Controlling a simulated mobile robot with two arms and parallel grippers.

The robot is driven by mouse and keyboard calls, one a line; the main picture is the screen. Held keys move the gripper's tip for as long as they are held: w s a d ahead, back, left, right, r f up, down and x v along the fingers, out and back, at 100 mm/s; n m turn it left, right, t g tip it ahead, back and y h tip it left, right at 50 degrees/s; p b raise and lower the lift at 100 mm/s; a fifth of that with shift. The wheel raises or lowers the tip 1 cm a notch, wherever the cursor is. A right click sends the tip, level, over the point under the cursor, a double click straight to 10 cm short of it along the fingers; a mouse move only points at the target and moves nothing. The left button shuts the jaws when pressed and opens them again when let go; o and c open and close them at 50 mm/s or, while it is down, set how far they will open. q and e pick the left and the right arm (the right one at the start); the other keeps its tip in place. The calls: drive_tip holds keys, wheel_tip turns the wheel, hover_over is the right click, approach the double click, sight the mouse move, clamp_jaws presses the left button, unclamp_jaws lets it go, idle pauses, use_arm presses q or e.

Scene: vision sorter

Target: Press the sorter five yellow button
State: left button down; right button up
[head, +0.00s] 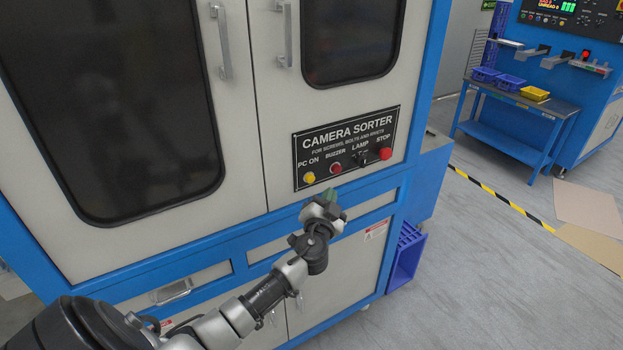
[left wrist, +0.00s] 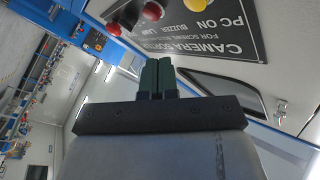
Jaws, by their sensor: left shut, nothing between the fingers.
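The yellow button (head: 309,177) sits at the lower left of the black camera sorter panel (head: 350,140), under the words PC ON. In the left wrist view the yellow button (left wrist: 196,5) shows at the top edge, with the panel (left wrist: 205,30) upside down. My left gripper (head: 328,192) is just below the panel, to the right of the yellow button and apart from it. In the left wrist view its two dark green fingers (left wrist: 157,76) are together, shut and empty. My right gripper is not in view.
Beside the yellow button are a red buzzer button (head: 336,167), a black lamp knob (head: 362,158) and a red stop button (head: 385,153). Door handles (head: 220,42) stick out above. A blue crate (head: 406,256) stands at lower right; open floor lies beyond it.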

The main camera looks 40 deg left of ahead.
sight(310, 179)
use_arm(q)
drive_tip(key=shift+w+a+b, duration=0.25)
drive_tip(key=shift+w+a, duration=0.05)
drive_tip(key=shift+a, duration=0.4)
drive_tip(key=shift+w+a+b, duration=0.2)
drive_tip(key=shift+w+a, duration=0.1)
drive_tip(key=shift+a, duration=0.35)
drive_tip(key=shift+w+a+b, duration=0.25)
drive_tip(key=shift+w+a, duration=0.05)
drive_tip(key=shift+a, duration=0.4)
idle(0.5)
drive_tip(key=shift+w+a+b, duration=0.15)
drive_tip(key=shift+a+b, duration=0.25)
drive_tip(key=shift+w+a, duration=0.15)
drive_tip(key=shift+a, duration=0.25)
idle(0.6)
drive_tip(key=shift+d, duration=0.15)
drive_tip(key=shift+s+d+b, duration=0.3)
drive_tip(key=shift+s+d, duration=0.05)
drive_tip(key=shift+d, duration=0.3)
